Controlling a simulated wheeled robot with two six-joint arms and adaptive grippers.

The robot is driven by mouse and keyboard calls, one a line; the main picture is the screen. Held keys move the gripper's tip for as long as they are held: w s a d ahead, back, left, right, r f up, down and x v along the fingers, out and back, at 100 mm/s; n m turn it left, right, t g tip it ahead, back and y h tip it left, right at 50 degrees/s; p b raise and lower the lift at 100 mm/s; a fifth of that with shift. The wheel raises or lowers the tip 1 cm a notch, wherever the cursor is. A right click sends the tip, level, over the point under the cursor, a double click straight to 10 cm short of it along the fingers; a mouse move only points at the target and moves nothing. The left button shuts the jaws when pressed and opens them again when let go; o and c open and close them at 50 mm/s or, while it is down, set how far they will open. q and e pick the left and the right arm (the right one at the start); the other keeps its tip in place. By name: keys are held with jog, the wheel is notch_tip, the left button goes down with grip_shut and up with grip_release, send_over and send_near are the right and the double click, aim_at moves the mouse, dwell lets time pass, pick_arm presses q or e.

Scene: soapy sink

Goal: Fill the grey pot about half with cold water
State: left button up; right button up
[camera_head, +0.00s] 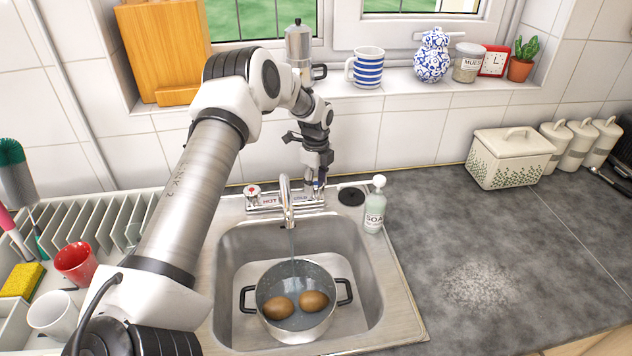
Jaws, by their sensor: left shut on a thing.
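The grey pot (297,328) stands upright in the sink (362,262) under the spout (287,200). Two brown egg-shaped things (278,307) lie in it, with greyish water around them. How deep the water is, I cannot tell exactly. A thin stream of water (293,245) runs from the spout into the pot. My left gripper (317,186) is shut on the cold tap handle at the right of the tap base, and mostly hides it. The hot tap handle (253,192) is free at the left. My right gripper is not in view.
A soap bottle (374,210) stands right of the tap, near a black round plug (351,196). A dish rack (92,228) with a red cup (76,263) and a white cup (53,314) is at the left. The grey counter (450,240) at the right is largely clear.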

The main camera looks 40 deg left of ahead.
aim_at(315, 183)
pick_arm(q)
jog(key=shift+s+f+n, duration=0.1)
jog(key=shift+n, duration=1.2)
jog(key=o, duration=1.2)
jog(key=shift+c, duration=0.2)
notch_tip(315, 183, up, 12)
jog(key=shift+a, duration=0.1)
